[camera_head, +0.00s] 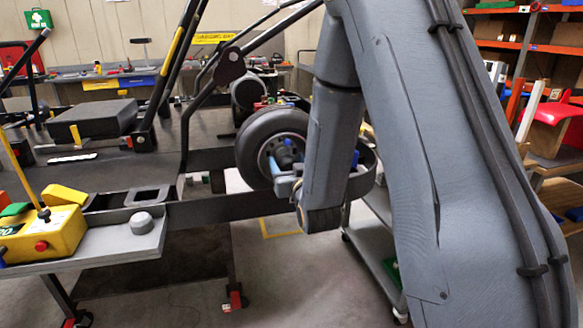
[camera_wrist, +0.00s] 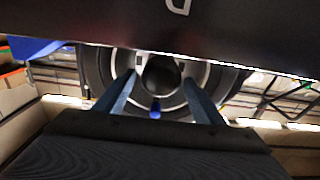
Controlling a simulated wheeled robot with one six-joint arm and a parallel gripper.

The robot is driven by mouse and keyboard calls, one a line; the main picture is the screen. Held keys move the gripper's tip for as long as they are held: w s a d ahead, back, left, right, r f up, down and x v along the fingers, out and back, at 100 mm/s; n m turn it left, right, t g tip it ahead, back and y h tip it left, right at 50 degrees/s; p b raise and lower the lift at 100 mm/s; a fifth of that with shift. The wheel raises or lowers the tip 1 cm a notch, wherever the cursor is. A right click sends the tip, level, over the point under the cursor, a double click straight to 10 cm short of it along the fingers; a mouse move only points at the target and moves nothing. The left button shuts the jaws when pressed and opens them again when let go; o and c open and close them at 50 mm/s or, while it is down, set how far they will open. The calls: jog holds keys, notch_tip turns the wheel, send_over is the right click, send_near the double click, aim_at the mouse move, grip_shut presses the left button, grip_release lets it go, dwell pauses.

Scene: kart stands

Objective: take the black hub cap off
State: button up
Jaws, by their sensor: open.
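The black hub cap (camera_wrist: 161,74) is the dark round part at the middle of the wheel in the wrist view. The wheel (camera_head: 262,129) has a black tyre and a grey rim, and is mounted upright on the kart in the head view. My gripper (camera_wrist: 160,80) is open. Its two blue-grey fingers point at the wheel, one on each side of the cap; I cannot tell whether they touch it. In the head view my gripper (camera_head: 290,172) is at the wheel's face, and my arm and fingers hide part of the hub.
A black kart frame bar (camera_head: 245,206) runs below the wheel. A yellow control box (camera_head: 45,235) and a grey round knob (camera_head: 141,222) sit on a shelf at the lower left. A grey cart (camera_head: 377,250) stands behind my arm. Orange shelving (camera_head: 545,48) is at the right.

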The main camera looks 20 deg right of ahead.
aim_at(286, 157)
jog(key=shift+w, duration=1.7)
jog(key=c, duration=1.2)
jog(key=shift+c, duration=0.2)
jog(key=shift+s, duration=0.3)
jog(key=shift+s, duration=0.35)
jog(key=shift+s+p, duration=0.3)
jog(key=shift+s, duration=0.05)
jog(key=shift+s, duration=0.35)
jog(key=shift+s, duration=1.65)
